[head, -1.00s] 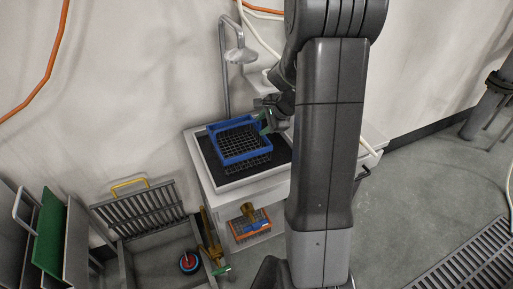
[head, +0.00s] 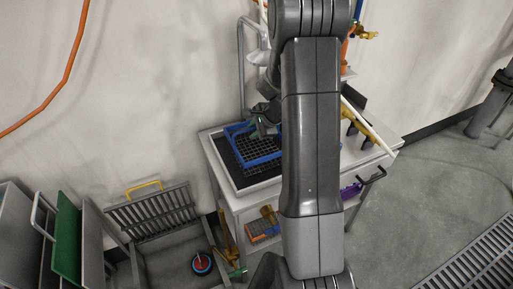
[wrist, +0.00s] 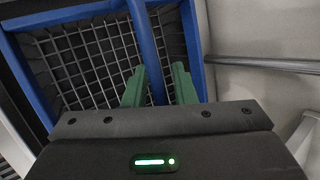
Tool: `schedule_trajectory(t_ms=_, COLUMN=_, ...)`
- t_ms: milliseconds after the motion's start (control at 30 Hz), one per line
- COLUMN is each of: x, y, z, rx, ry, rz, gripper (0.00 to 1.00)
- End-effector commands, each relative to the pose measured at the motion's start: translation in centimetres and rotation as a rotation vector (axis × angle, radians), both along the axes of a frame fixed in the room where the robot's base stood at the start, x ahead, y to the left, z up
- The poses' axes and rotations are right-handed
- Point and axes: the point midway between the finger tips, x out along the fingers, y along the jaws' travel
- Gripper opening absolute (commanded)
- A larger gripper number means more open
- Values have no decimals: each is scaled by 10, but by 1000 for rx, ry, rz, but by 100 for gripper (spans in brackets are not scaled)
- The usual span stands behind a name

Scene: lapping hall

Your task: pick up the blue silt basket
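The blue silt basket (head: 262,160) has a blue rim and a dark wire mesh. It stands on the black top of the bench by the wall in the head view, its right part hidden by my arm. My gripper (head: 262,130) is over the basket. In the wrist view the basket (wrist: 42,98) fills the upper left, and a blue bar (wrist: 146,38) crosses above the mesh. The green fingers of my gripper (wrist: 159,68) stand apart, one on each side of this bar, with a gap showing. I cannot tell their height against the bar.
A grey tap pipe (head: 240,75) rises behind the bench (head: 213,165). An orange crate (head: 258,232) sits on the shelf below. A basin (head: 170,262) with a red and blue round object (head: 202,263) stands left.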

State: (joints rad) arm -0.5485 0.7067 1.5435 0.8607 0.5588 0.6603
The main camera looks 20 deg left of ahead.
Motion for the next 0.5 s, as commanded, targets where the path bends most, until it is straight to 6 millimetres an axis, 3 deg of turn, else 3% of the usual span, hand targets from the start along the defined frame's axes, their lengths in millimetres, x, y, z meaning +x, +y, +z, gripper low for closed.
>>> schedule_trajectory(t_ms=33, x=0, y=0, z=0, rx=0, ry=0, rz=0, gripper=14)
schedule_trajectory(t_ms=100, x=0, y=0, z=0, rx=0, ry=0, rz=0, gripper=0)
schedule_trajectory(t_ms=500, x=-1, y=0, z=-1, rx=0, ry=3, rz=-1, gripper=0)
